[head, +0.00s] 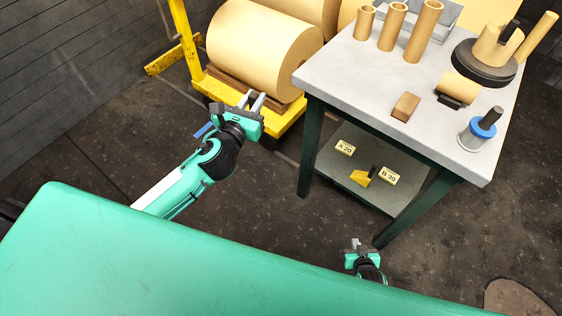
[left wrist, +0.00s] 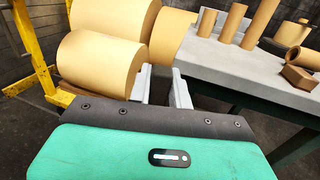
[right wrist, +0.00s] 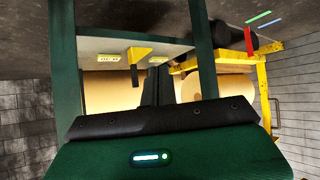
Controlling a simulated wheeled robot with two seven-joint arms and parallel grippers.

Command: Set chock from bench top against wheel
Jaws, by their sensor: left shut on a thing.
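My left gripper (head: 252,101) is in front of the yellow cart's roll. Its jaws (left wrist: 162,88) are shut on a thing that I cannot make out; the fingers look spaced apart. A small brown block (head: 405,107) lies on the bench top (head: 350,75); it also shows in the left wrist view (left wrist: 299,77). A yellow wedge (head: 362,177) sits on the lower shelf near the labels "A 20" and "B 30"; it also shows in the right wrist view (right wrist: 140,53). My right gripper (head: 355,244) looks shut, low before the bench. Dark shapes under the cart (right wrist: 228,38) may be wheels.
Large tan rolls (head: 262,48) lie on the yellow cart (head: 187,45). The bench top also carries brown tubes (head: 424,30), a round black-based piece (head: 485,62) and a blue-ringed cylinder (head: 479,132). Bench legs (head: 309,150) stand between my arms. Floor (head: 262,200) is clear between.

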